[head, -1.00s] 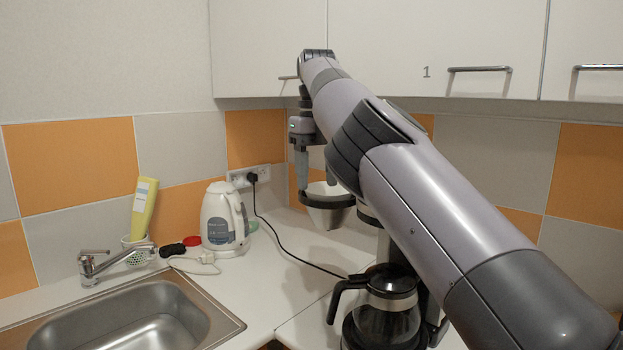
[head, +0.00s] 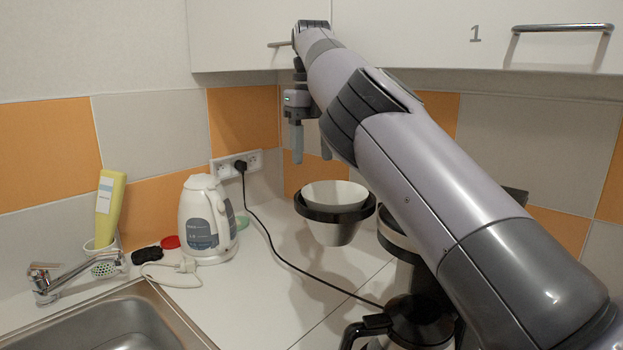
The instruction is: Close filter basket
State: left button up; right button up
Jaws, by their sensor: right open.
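The filter basket (head: 333,233) is a white cone in a black ring, swung out to the left of the coffee maker (head: 398,240). The coffee maker is mostly hidden behind my right arm. The glass carafe (head: 412,325) with a black handle stands at the bottom of the view. My right gripper (head: 311,158) is open, fingers pointing down, above and slightly behind the basket, apart from it. My left gripper is not in view.
A white kettle (head: 207,222) stands left of the basket, with a black cable (head: 285,262) across the counter. A steel sink (head: 125,325) and tap (head: 70,275) are at lower left. Cabinets (head: 420,35) hang above my arm. Counter below the basket is clear.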

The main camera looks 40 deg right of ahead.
jog(key=shift+s+a+f, duration=0.1)
jog(key=shift+f, duration=3.4)
grip_shut()
